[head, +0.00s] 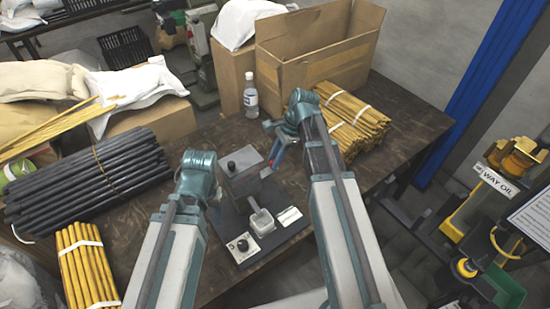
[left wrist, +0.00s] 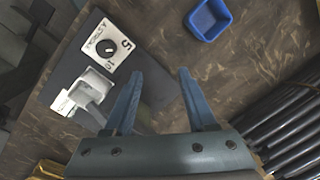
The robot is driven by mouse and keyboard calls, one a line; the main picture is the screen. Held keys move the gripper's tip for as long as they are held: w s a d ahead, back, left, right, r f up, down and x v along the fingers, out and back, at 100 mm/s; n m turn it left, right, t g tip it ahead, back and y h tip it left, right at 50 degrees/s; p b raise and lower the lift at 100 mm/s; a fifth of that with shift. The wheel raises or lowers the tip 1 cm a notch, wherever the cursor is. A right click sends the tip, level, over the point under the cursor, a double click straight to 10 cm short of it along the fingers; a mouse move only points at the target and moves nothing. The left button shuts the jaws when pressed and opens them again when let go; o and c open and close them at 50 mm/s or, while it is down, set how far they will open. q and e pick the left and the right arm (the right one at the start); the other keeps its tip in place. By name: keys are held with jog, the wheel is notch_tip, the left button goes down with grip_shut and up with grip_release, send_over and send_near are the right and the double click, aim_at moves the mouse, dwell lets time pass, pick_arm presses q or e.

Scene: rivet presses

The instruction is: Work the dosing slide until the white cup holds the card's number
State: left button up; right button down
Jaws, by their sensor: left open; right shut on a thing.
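The grey dosing device (head: 240,182), topped by a black knob, stands on a dark base plate. The white cup (head: 262,221) is on the plate in front of it; it also shows in the left wrist view (left wrist: 97,82). I cannot make out its contents. A white dial panel (head: 242,247) with a black knob is nearer me. A small white card (head: 288,216) lies right of the cup, its number unreadable. My right gripper (head: 274,153) is shut at the device's right side, apparently on the slide's handle, which is mostly hidden. My left gripper (left wrist: 160,95) is open and empty beside the plate.
A blue tray (left wrist: 208,20) lies on the table near my left gripper. Dark rods (head: 90,180) and yellow rods (head: 86,262) fill the left. More yellow rods (head: 350,120), a bottle (head: 251,97) and an open cardboard box (head: 318,45) stand behind.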

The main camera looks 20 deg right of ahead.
aim_at(265, 173)
jog(key=a, duration=0.2)
jog(key=s+a, duration=0.1)
jog(key=shift+s+a, duration=0.2)
jog(key=shift+a, duration=0.15)
jog(key=c, duration=0.7)
grip_release()
jog(key=shift+o, duration=0.2)
jog(key=p+v, duration=1.2)
jog(key=v, duration=0.1)
jog(key=shift+r+p, duration=0.35)
jog(key=shift+p, duration=0.05)
jog(key=shift+w+d, duration=0.1)
